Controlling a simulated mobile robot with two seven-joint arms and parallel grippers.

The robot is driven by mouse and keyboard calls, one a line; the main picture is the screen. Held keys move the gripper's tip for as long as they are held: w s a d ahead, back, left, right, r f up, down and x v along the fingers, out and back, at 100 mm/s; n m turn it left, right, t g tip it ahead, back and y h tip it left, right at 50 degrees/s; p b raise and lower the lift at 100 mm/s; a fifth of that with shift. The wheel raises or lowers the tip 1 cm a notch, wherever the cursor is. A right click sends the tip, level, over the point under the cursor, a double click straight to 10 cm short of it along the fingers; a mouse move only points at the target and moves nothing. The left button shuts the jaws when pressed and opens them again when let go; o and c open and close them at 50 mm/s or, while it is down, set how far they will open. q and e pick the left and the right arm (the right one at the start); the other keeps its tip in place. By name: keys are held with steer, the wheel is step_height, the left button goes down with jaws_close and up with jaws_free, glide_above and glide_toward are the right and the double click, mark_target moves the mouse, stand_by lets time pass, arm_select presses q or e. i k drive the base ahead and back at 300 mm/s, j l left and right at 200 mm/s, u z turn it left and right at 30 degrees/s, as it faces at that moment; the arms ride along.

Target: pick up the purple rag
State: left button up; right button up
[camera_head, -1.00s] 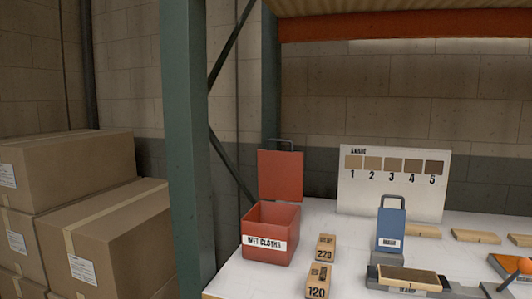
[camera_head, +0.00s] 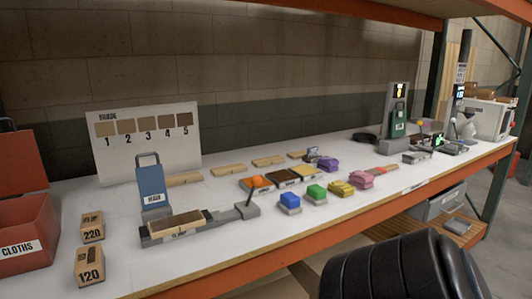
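The purple rag (camera_head: 328,164) is a small folded bundle on the white bench top, right of the middle of the head view. It lies behind the yellow bundle (camera_head: 341,188) and the pink bundle (camera_head: 361,180). A small dark item with a pale label (camera_head: 311,154) sits just behind it to the left. Nothing touches the rag from my side. Neither of my grippers shows; a black ribbed part of my arm fills the bottom right of the view, in front of the bench.
A blue bundle (camera_head: 290,202) and a green bundle (camera_head: 316,193) lie left of the yellow one. The orange front beam (camera_head: 250,255) edges the bench.

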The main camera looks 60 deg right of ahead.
mark_target(327, 164)
steer(key=z, duration=2.5)
